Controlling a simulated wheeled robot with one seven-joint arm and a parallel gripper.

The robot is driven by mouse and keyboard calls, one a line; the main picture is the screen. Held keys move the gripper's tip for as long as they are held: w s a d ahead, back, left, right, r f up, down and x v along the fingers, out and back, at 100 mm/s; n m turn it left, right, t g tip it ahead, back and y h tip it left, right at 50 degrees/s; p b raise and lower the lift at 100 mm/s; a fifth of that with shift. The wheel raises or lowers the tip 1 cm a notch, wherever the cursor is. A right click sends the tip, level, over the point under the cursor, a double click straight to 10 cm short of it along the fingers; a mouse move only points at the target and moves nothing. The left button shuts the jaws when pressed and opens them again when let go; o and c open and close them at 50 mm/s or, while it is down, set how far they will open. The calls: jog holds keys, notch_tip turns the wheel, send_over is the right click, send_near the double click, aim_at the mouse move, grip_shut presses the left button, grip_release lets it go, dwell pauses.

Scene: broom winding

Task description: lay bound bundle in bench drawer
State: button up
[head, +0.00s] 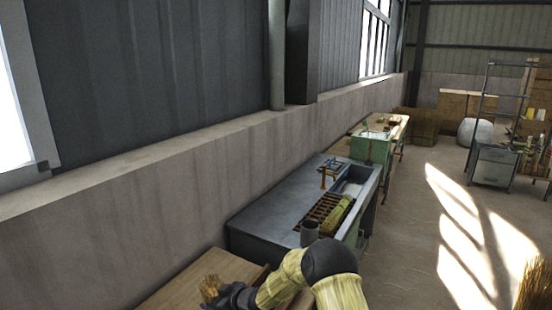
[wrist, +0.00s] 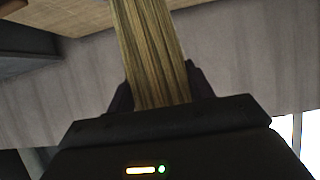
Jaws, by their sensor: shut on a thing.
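My gripper (head: 228,296) is low in the head view, above a wooden bench top. In the wrist view my gripper (wrist: 158,95) is shut on a straw-coloured bundle (wrist: 148,45), which extends away from the jaws. The bundle's brushy end (head: 211,287) shows beside my gripper in the head view. Its binding is not clear in either view. The wooden bench (head: 180,285) lies at the bottom left against the wall. Its drawer cannot be made out; my arm covers the bench's right side.
A green workbench (head: 370,148) is farther back. Open floor lies to the right, with bristles (head: 534,285) at the lower right edge.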

jog(key=shift+c, duration=0.3)
jog(key=shift+r+p, duration=5.55)
jog(key=shift+r, duration=2)
